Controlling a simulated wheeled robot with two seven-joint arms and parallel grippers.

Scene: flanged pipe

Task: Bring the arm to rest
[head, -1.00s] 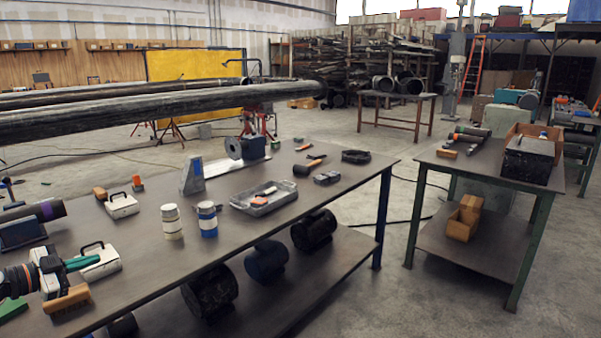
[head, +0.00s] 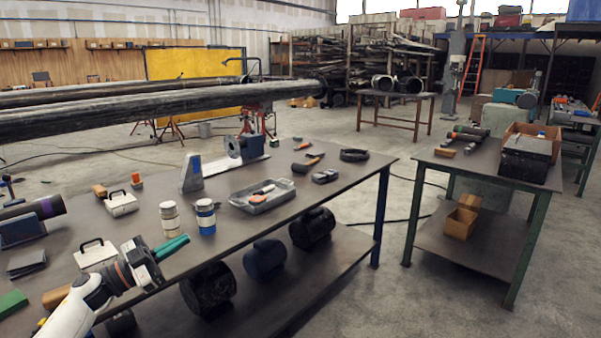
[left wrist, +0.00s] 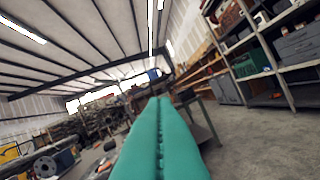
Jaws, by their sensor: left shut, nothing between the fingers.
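My left gripper (head: 184,240) shows in the head view at the lower left, with its white arm coming in from the bottom left corner. Its teal fingers are pressed together and empty, above the front edge of the long workbench (head: 232,221). In the left wrist view the shut fingers (left wrist: 161,112) point away, with the ceiling and shelves beyond them. A blue and grey flanged part (head: 243,147) stands at the back of the bench, apart from the gripper. My right gripper is not in view.
A white case (head: 95,254) is to the left. The floor between the benches is open.

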